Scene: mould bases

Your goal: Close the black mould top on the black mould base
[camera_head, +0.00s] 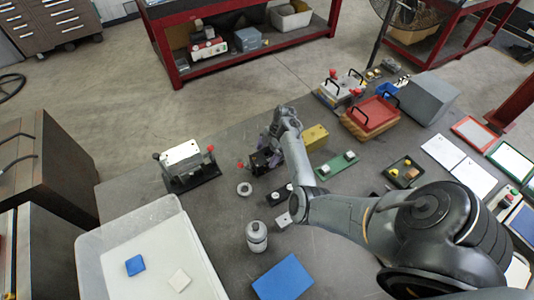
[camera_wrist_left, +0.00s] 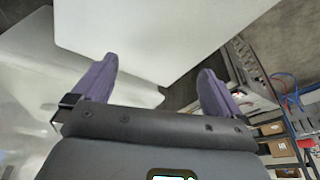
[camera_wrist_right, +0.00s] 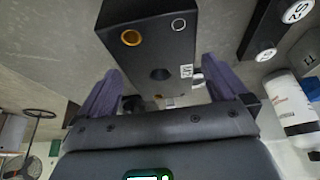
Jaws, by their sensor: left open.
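My right gripper (camera_head: 272,148) reaches to a black mould block (camera_head: 262,161) with a red knob beside it, near the middle of the table. In the right wrist view, a black block (camera_wrist_right: 150,45) with a brass-ringed hole, a dark central hole and a small white label lies between the widely spaced fingers of my right gripper (camera_wrist_right: 162,72). I cannot tell whether the fingers touch it, or which part is mould top and which is base. My left gripper (camera_wrist_left: 157,68) is open and empty in its wrist view, outside the head view.
A silver-topped mould (camera_head: 184,156) on a black base stands left of the black mould. A grey ring (camera_head: 245,188), a black bar (camera_head: 280,194), a bottle (camera_head: 257,238) and a green plate (camera_head: 337,166) are nearby.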

